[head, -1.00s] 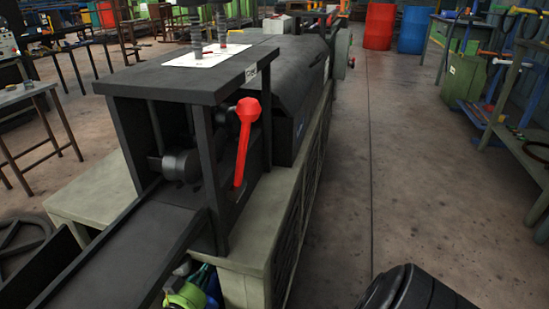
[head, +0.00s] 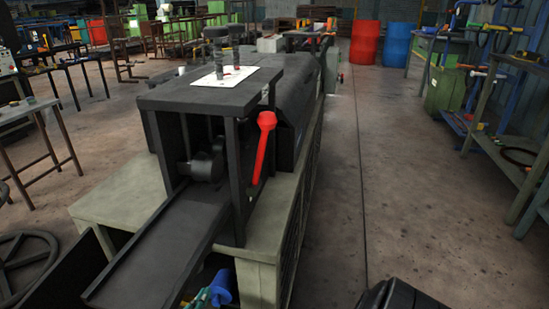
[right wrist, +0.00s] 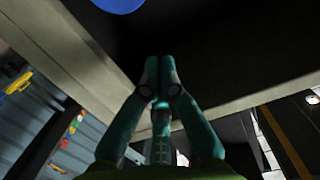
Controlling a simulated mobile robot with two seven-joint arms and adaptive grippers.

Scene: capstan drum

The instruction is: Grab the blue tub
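A blue rounded thing (head: 222,288), which looks like the blue tub, shows low beside the near end of the machine in the head view. Its lower part is cut off or hidden. In the right wrist view a blue round edge (right wrist: 118,4) shows at the top, beyond the fingertips and apart from them. My right gripper (right wrist: 159,66) has teal fingers with their tips together and nothing visible between them. In the head view part of that teal gripper (head: 200,298) shows just left of the blue thing. My left gripper is not in view.
The black machine (head: 200,95) with a red lever (head: 263,145) and a sloping chute (head: 165,240) fills the middle. Open floor (head: 410,180) lies to its right. A blue barrel (head: 397,45) and a red barrel (head: 365,42) stand far back. A metal table (head: 25,110) stands left.

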